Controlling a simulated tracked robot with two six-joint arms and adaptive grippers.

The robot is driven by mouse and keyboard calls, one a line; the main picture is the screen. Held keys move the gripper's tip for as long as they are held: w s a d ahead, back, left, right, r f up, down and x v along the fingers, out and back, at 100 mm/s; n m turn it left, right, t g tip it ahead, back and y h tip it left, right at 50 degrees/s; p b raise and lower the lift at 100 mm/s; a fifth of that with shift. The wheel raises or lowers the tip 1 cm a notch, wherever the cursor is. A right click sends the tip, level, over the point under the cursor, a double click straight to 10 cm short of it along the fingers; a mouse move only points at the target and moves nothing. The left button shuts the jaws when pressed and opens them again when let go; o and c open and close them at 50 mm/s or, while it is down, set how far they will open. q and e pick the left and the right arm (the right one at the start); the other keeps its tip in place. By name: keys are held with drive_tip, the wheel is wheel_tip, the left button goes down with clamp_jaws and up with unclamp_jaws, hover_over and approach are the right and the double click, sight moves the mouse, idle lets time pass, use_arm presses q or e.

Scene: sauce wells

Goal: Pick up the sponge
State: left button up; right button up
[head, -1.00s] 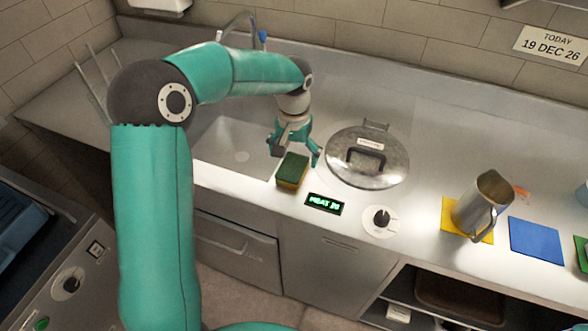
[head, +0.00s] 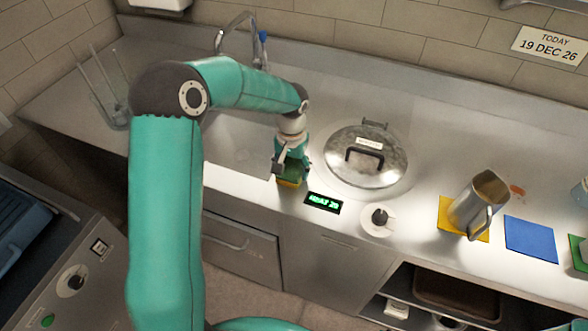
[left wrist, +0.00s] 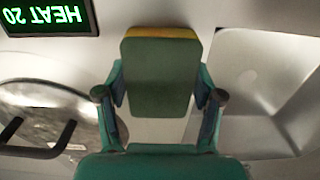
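The sponge (head: 290,182), green on top with a yellow layer, is at the counter's front edge, partly hidden by my left gripper (head: 292,168). In the left wrist view the sponge (left wrist: 160,80) lies between the two fingers of the left gripper (left wrist: 160,85). The fingertips appear to touch its two sides, so the gripper looks shut on it. No clear gap shows between the sponge and the counter. My right gripper is not in view.
A lidded pot (head: 366,156) stands just right of the sponge, with a heat display (head: 324,202) and knob (head: 380,218) in front. The sink (head: 238,145) is to the left. A metal jug (head: 478,203) stands on a yellow mat beside a blue mat (head: 531,239).

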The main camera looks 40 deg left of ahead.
sight(292, 167)
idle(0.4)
use_arm(q)
wheel_tip(292, 167, up, 20)
drive_tip(key=b, duration=0.1)
idle(0.4)
